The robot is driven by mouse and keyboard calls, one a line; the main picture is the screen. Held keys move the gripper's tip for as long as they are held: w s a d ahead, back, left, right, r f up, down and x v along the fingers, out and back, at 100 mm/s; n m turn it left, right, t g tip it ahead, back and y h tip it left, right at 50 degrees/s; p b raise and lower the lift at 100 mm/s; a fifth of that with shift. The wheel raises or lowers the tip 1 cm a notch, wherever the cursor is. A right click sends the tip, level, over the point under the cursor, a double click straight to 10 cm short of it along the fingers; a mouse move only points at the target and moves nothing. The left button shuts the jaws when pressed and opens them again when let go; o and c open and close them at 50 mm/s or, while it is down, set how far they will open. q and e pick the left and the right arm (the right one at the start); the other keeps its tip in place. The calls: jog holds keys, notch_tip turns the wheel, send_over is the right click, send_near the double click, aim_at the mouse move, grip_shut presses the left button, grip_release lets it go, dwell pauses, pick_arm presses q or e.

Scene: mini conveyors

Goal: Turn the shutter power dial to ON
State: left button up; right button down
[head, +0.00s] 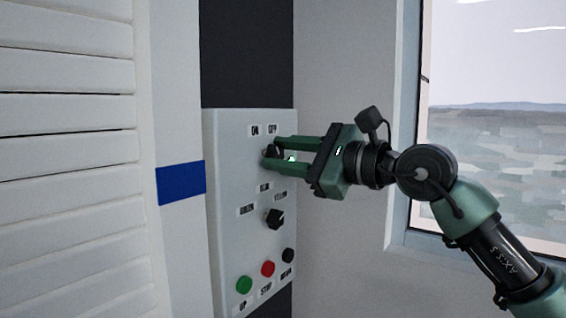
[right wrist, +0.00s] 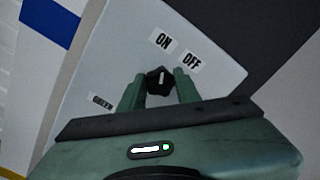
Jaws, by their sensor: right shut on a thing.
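The control panel (head: 225,180) is a pale grey box on the wall. Its upper black dial sits between my right gripper's fingers, below the ON label (head: 255,130) and the OFF label (head: 273,128). My right gripper (head: 272,152) is shut on this dial. The right wrist view shows the dial (right wrist: 159,81) between the two green fingers, with the ON label (right wrist: 163,41) and the OFF label (right wrist: 191,60) above. The dial's short white mark points up in that view, roughly towards ON. My left gripper is not in view.
Below on the panel are a second black dial (head: 274,218), a green button (head: 244,285), a red button (head: 268,268) and a black button (head: 288,255). A slatted white shutter (head: 70,150) stands at left. A window (head: 490,120) is at right.

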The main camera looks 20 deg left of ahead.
jog(key=shift+n, duration=0.4)
jog(key=c, duration=1)
grip_release()
jog(key=b+v, duration=0.2)
jog(key=v, duration=0.6)
jog(key=shift+b, duration=0.4)
jog(key=shift+a, duration=0.1)
